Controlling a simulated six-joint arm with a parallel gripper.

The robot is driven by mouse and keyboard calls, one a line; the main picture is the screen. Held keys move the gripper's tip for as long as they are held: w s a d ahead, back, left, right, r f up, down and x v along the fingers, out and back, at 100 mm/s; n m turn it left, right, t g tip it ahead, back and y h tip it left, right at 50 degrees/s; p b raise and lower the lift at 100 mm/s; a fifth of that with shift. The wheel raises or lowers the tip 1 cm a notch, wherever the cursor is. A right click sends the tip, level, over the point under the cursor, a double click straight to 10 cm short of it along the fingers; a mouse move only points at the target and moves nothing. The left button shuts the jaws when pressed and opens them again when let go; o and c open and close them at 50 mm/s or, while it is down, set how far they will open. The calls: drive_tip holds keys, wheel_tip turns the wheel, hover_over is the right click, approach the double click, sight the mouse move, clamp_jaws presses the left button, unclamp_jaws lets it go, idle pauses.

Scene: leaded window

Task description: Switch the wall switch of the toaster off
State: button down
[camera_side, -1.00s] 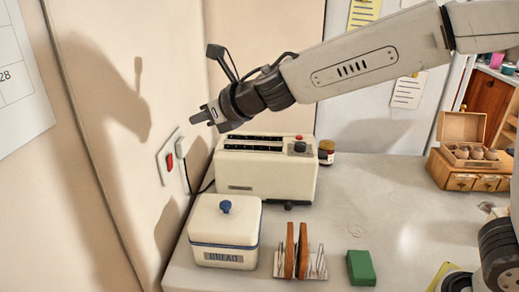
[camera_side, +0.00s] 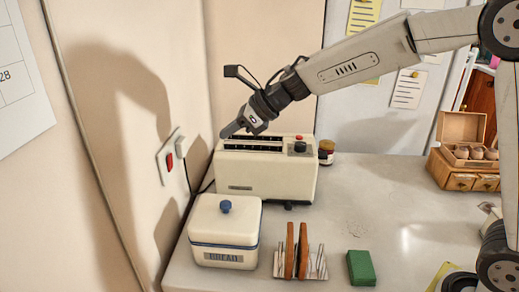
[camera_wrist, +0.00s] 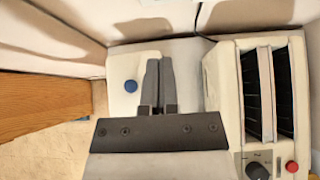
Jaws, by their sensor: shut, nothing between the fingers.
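The wall switch (camera_side: 169,163) is a white plate with a red rocker on the left wall, beside a plug (camera_side: 181,146) with a dark cord. Its on or off position is too small to tell. The cream toaster (camera_side: 266,177) stands on the counter right of it, with two slots, a dark knob and a red button; it also shows at the right of the wrist view (camera_wrist: 228,90). My gripper (camera_side: 225,133) is shut and empty, over the toaster's left end and apart from the switch. Its fingers (camera_wrist: 158,62) lie together in the wrist view, where I cannot make out the switch.
A bread bin (camera_side: 224,238) with a blue knob stands in front of the toaster. A toast rack (camera_side: 313,264), a green block (camera_side: 361,267) and a dark jar (camera_side: 326,152) are nearby. A wooden box (camera_side: 470,165) stands at right. The middle counter is clear.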

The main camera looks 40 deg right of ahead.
drive_tip(key=shift+f, duration=0.75)
approach(171, 159)
drive_tip(key=shift+f+x, duration=0.25)
drive_tip(key=shift+x, duration=3.3)
drive_tip(key=shift+s+d, duration=0.1)
drive_tip(key=shift+s, duration=0.1)
drive_tip(key=shift+w+a, duration=0.2)
drive_tip(key=shift+r, duration=0.25)
drive_tip(key=shift+r, duration=0.6)
